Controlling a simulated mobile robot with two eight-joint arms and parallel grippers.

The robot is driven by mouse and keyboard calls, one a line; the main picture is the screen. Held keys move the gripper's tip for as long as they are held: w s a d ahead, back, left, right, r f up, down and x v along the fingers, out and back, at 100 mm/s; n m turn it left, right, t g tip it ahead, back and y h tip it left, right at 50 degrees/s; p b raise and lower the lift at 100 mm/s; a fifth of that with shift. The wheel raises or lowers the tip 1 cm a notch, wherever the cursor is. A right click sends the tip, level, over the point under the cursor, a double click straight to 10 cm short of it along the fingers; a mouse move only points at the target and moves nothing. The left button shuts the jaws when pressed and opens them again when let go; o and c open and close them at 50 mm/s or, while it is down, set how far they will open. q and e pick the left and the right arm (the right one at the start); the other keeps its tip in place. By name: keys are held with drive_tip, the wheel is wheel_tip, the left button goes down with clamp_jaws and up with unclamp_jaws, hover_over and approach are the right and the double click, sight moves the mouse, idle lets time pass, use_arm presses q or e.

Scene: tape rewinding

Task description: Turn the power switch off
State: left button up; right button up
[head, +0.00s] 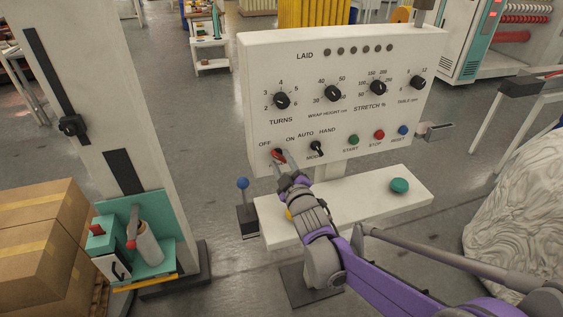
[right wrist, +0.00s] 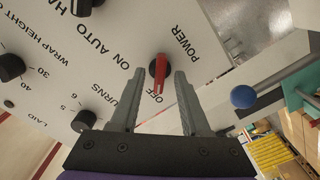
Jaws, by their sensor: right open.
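The power switch (head: 277,153) is a red knob at the lower left of the white control panel, under the OFF and ON lettering. In the right wrist view, the red power switch (right wrist: 159,72) sits on a dark round base, its long end towards the OFF lettering. My right gripper (head: 287,164) is at the panel front by this switch and partly covers it in the head view. In the right wrist view my right gripper (right wrist: 159,72) is open, one finger on each side of the knob, with visible gaps. My left gripper is not in view.
The mode knob (head: 316,148) is just right of the switch. Start (head: 354,140), stop (head: 379,135) and reset (head: 403,130) buttons are farther right. A blue-ball lever (head: 242,184) stands left of the panel. A white shelf (head: 350,207) with a green button lies below.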

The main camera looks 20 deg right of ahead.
drive_tip(key=s, duration=1)
drive_tip(key=shift+s+d, duration=0.2)
